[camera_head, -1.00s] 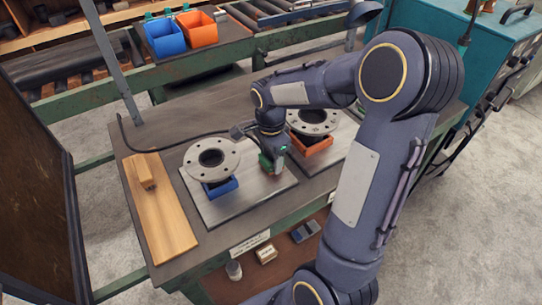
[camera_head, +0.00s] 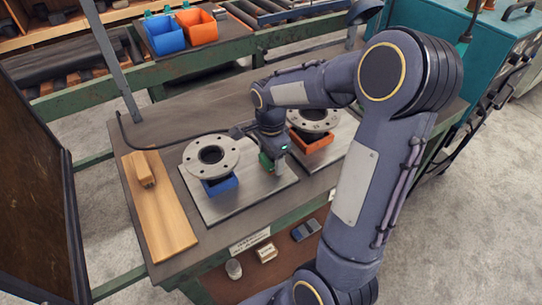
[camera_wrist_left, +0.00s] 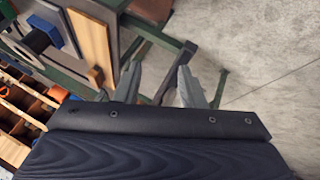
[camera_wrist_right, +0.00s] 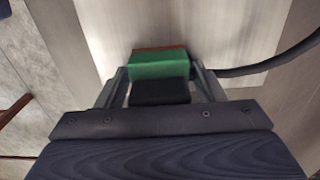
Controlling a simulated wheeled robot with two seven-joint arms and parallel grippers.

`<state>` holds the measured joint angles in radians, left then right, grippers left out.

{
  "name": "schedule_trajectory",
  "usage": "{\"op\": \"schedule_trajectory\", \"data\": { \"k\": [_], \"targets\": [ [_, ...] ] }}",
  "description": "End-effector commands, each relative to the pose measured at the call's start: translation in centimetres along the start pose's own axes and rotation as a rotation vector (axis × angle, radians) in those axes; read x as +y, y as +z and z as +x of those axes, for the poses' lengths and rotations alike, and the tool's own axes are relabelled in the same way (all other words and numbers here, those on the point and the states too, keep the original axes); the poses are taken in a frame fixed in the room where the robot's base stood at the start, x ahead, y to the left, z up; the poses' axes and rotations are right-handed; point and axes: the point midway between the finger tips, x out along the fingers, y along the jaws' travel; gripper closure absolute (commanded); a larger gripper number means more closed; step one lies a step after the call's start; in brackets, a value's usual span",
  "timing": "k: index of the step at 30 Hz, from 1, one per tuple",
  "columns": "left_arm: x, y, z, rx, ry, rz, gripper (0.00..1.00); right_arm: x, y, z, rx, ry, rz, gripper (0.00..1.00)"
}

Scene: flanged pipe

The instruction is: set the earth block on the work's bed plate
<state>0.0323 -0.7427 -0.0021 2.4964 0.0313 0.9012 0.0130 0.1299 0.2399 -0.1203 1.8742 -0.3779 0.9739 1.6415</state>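The earth block is green with a brown far edge and a dark near part; it shows in the right wrist view (camera_wrist_right: 160,66) and in the head view (camera_head: 266,161). My right gripper (camera_head: 268,158) is shut on its dark part and points down over the right part of the grey bed plate (camera_head: 240,205). I cannot tell whether the block touches the plate. A flanged pipe (camera_head: 228,150) stands on this plate over a blue cradle (camera_head: 221,186). My left gripper (camera_wrist_left: 160,80) is open and empty, out over the floor beside the bench.
A second plate (camera_head: 335,165) carries another flange (camera_head: 313,115) over an orange tray (camera_head: 312,142), close to the right of my gripper. A wooden board (camera_head: 165,215) with a small wooden block (camera_head: 144,170) lies left. A dark cable (camera_head: 165,145) crosses the bench behind.

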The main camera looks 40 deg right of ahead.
Motion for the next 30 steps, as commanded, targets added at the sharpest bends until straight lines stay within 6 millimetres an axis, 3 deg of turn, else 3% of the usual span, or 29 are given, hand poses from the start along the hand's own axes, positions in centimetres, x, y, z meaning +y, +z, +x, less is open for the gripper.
{"op": "schedule_trajectory", "data": {
  "k": [3,13,24,30],
  "targets": [
    [0.0,0.0,0.0,0.0,0.0,0.0,0.64,0.0,0.0,0.0,0.0,0.0,0.0,0.24],
    [0.0,0.0,0.0,0.0,0.0,0.0,0.64,0.0,0.0,-0.5,0.0,0.001,0.0,0.24],
    [0.1,-0.1,-0.2,0.0,0.0,0.0,0.64,-0.1,0.0,-6.3,0.0,-0.003,-0.001,0.24],
    [0.2,-0.2,-0.5,0.0,0.0,0.0,0.64,0.0,0.0,-8.0,0.0,0.0,-0.001,0.24]
  ]
}}
